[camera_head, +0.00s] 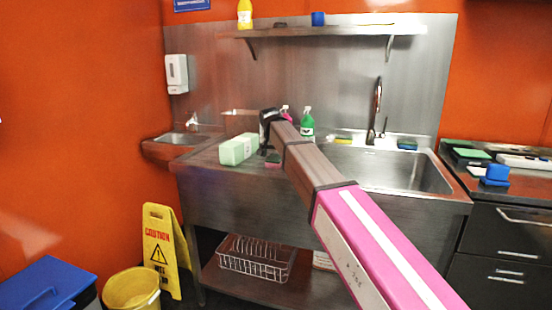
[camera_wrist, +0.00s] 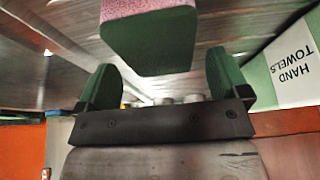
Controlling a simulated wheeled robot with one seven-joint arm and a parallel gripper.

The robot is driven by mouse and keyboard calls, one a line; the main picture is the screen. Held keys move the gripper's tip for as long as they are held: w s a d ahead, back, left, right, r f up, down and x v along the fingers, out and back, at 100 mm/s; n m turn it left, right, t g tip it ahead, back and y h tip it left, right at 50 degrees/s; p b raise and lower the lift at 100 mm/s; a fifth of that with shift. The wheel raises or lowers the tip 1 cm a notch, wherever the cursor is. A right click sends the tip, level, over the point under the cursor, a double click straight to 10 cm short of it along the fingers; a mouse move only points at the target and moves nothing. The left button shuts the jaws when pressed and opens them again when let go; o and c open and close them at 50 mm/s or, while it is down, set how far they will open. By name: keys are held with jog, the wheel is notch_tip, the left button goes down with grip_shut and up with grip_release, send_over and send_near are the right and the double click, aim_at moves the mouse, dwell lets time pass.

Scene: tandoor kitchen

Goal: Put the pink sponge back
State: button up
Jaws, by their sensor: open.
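The pink sponge (camera_head: 273,162), with a green layer, lies on the steel counter between the hand towels pack and the sink. In the wrist view the pink sponge (camera_wrist: 150,45) fills the top centre, just beyond the fingertips and roughly between them. My gripper (camera_wrist: 162,75) is open, with one green-padded finger on each side and nothing held. In the head view my gripper (camera_head: 267,145) is small and partly hidden by my arm, above the sponge. I cannot tell whether a finger touches the sponge.
A green hand towels pack (camera_head: 238,149) stands close left of the gripper. A green spray bottle (camera_head: 307,126) stands behind my arm. The sink basin (camera_head: 395,170) is to the right, with a yellow-green sponge (camera_head: 343,138) and a blue-green one (camera_head: 407,144) at its back edge.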

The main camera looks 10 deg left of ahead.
jog(key=v, duration=1)
jog(key=shift+f, duration=0.1)
